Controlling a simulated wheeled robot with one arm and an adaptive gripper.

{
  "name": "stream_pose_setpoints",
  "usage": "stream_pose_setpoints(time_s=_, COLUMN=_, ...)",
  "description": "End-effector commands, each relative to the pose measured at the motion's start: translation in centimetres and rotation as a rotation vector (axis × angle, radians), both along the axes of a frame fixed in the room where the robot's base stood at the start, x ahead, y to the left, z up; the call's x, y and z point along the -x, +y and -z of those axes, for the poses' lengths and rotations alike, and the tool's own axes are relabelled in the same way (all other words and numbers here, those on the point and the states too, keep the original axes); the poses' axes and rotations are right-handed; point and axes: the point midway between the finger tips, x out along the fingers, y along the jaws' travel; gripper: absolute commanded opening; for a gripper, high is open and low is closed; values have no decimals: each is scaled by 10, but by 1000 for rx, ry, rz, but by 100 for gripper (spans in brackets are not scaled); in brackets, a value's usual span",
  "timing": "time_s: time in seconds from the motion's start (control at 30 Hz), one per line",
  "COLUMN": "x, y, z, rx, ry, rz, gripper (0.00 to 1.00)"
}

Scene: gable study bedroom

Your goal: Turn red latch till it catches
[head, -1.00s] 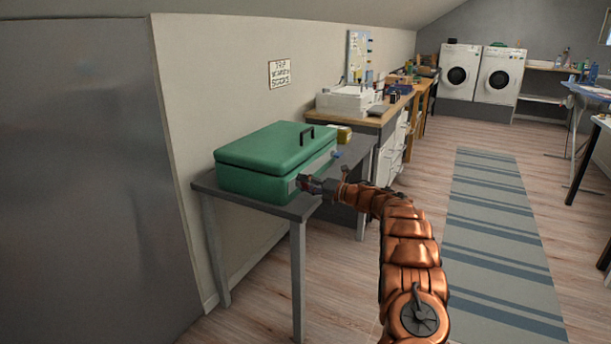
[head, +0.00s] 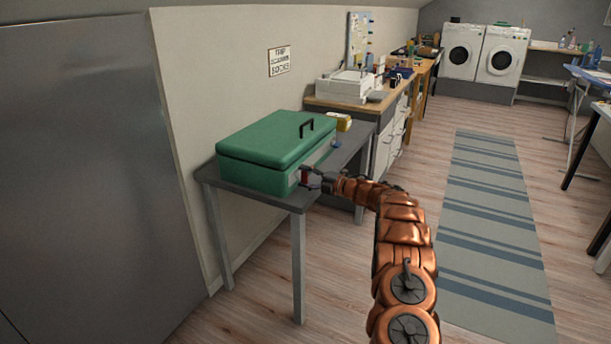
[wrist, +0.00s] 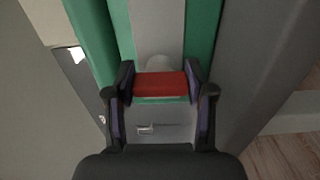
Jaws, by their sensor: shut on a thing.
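The red latch (wrist: 160,85) is a small red block on a grey plate on the front of the green case (head: 262,180). In the wrist view it lies crosswise, with a pale round pivot just above it. My gripper (wrist: 160,76) is shut on the latch, one finger at each end. In the head view the latch (head: 304,176) shows as a small red patch between the fingers of my gripper (head: 309,179). A small silver catch piece (wrist: 146,128) shows below the latch.
The case stands on a grey table (head: 257,197) against the wall. A yellow box (head: 343,122) stands behind it. A wooden-topped counter (head: 340,105) continues beyond. The floor with the striped rug (head: 490,220) is clear to the right.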

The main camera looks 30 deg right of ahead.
Motion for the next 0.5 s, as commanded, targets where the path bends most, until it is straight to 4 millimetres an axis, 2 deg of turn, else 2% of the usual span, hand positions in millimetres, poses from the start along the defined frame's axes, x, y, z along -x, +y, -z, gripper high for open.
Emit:
stream_pose_setpoints(time_s=0.33, x=0, y=1, z=1, rx=-4, ry=3, rz=-1, gripper=19)
stream_pose_setpoints(time_s=0.37, x=0, y=1, z=1, rx=-3, ry=3, rz=-1, gripper=54)
stream_pose_setpoints(time_s=0.5, x=0, y=0, z=1, rx=-3, ry=3, rz=-1, gripper=69)
